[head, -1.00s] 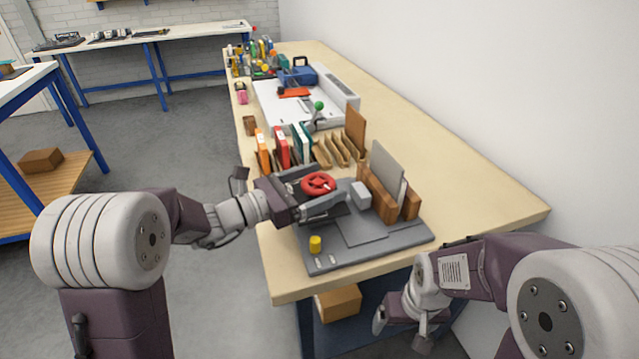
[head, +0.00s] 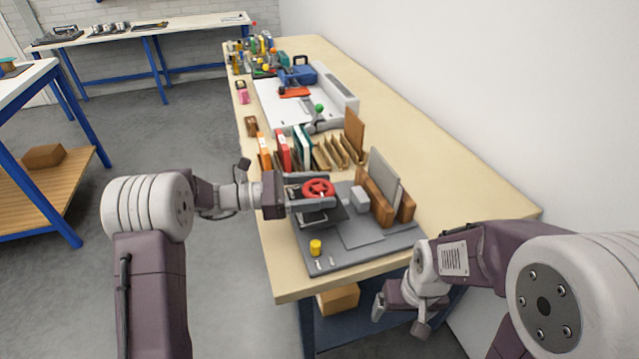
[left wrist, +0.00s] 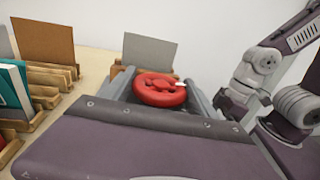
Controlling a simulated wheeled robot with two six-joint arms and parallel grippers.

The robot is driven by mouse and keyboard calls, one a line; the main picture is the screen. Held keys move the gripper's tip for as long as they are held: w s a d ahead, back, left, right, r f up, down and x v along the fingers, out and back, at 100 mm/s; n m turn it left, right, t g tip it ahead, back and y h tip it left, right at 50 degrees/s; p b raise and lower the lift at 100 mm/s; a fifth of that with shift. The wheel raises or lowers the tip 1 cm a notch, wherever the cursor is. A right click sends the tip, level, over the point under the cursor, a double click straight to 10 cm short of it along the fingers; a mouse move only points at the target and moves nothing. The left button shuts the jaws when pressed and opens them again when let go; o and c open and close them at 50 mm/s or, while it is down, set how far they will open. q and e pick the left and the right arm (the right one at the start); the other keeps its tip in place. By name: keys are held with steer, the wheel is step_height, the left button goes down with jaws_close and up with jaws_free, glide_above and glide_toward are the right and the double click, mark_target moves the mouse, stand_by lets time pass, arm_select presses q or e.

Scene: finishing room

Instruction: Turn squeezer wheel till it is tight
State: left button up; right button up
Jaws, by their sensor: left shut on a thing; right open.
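The red squeezer wheel (head: 318,188) sits on the grey squeezer base (head: 362,236) near the front of the bench. My left gripper (head: 316,192) reaches in from the left with its fingers on both sides of the wheel and is shut on it. The left wrist view shows the red wheel (left wrist: 160,90) between the fingers, with a small white mark at its right edge. My right gripper (head: 402,308) is open and empty, low beside the bench's front edge.
A grey block (head: 360,199) and a grey panel in a wooden stand (head: 377,199) are right of the wheel. A yellow knob (head: 315,247) is in front. Books (head: 284,150) and wooden dividers stand behind. Bare bench top (head: 455,190) lies to the right.

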arm_select(q)
steer(key=o, duration=1.4)
steer(key=shift+c, duration=0.2)
steer(key=shift+a, duration=0.1)
steer(key=s+a+p, duration=0.1)
steer(key=a, duration=0.7)
steer(key=shift+a, duration=0.4)
steer(key=shift+s, duration=0.1)
